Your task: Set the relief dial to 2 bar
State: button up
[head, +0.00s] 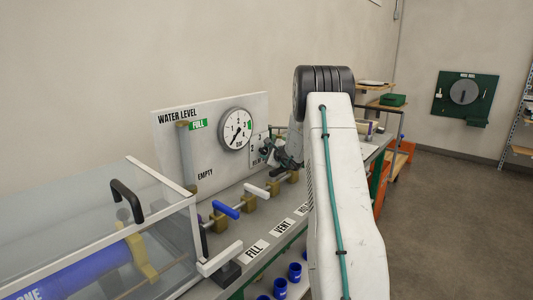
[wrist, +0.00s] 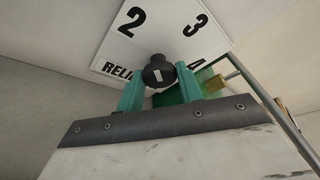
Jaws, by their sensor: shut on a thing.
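The relief dial is a black knob (wrist: 158,66) with a short white mark, on a white plate (wrist: 112,50) printed 2, 3, a partly hidden 4 and RELIEF. My gripper (wrist: 160,84) has its two teal fingers shut on the knob, one on each side. Which number the white mark points to cannot be told. In the head view my gripper (head: 268,152) is at the small plate (head: 254,142) right of the gauge. There it hides the knob and much of the plate.
A round bar gauge (head: 236,129) is on the white WATER LEVEL panel (head: 222,172). Valves with a blue handle (head: 226,209) and white handles (head: 255,190) line the bench below. A clear-covered tank (head: 90,225) is at left. Open floor lies at right.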

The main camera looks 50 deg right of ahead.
jog(key=o, duration=1)
jog(key=shift+r, duration=0.1)
jog(key=shift+r, duration=0.35)
notch_tip(320, 180, up, 3)
jog(key=shift+f, duration=0.1)
jog(key=s+a, duration=0.2)
jog(key=s, duration=0.2)
jog(key=s+a+r, duration=0.1)
jog(key=s+a, duration=0.2)
jog(key=s, duration=0.2)
jog(key=s+a, duration=0.3)
jog(key=s, duration=0.1)
jog(key=shift+s+a+r, duration=0.15)
jog(key=shift+s+a, duration=0.05)
jog(key=shift+s, duration=0.15)
jog(key=shift+c, duration=0.2)
